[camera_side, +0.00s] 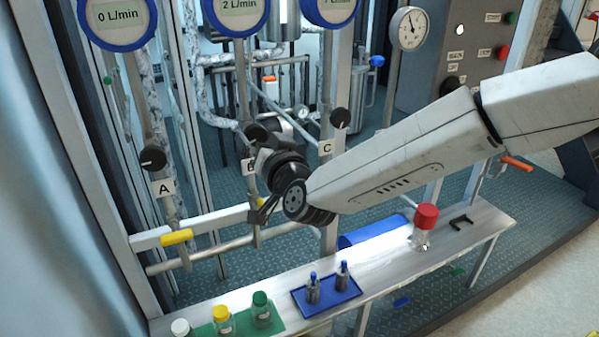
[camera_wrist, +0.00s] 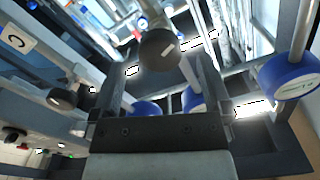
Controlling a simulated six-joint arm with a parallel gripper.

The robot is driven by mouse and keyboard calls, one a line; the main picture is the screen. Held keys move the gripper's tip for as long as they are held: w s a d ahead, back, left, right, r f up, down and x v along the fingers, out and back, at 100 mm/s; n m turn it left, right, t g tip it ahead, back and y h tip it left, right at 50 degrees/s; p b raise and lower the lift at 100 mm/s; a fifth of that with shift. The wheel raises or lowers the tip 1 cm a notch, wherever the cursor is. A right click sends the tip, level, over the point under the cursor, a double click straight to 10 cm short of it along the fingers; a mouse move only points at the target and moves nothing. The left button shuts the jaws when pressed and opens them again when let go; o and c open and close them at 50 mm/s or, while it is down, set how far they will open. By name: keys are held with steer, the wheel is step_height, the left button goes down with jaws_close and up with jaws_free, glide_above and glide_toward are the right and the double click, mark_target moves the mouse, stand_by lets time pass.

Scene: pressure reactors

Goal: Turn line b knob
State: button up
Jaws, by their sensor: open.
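The line b knob (camera_side: 256,132) is a round black knob with a light mark, on the middle vertical pipe beside a partly hidden B label (camera_side: 249,168). In the side view, my gripper (camera_side: 264,153) is just below and in front of it, partly hidden by my wrist. In the wrist view, the black knob (camera_wrist: 158,48) lies ahead, roughly in line with the space between my two fingers (camera_wrist: 158,78). The fingers are apart and hold nothing. I cannot tell whether they touch the knob. The flow display above line B (camera_side: 237,8) reads 2 L/min.
Below, a bench holds capped bottles (camera_side: 222,320), a blue tray (camera_side: 300,301) and a red-capped bottle (camera_side: 425,222). Yellow-handled valves (camera_side: 176,237) sit lower down.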

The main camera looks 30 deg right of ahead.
mark_target(257, 138)
steer(key=shift+s, duration=1.2)
steer(key=shift+n, duration=1.8)
steer(key=shift+w, duration=0.1)
steer(key=shift+w, duration=3.8)
steer(key=c, duration=1.3)
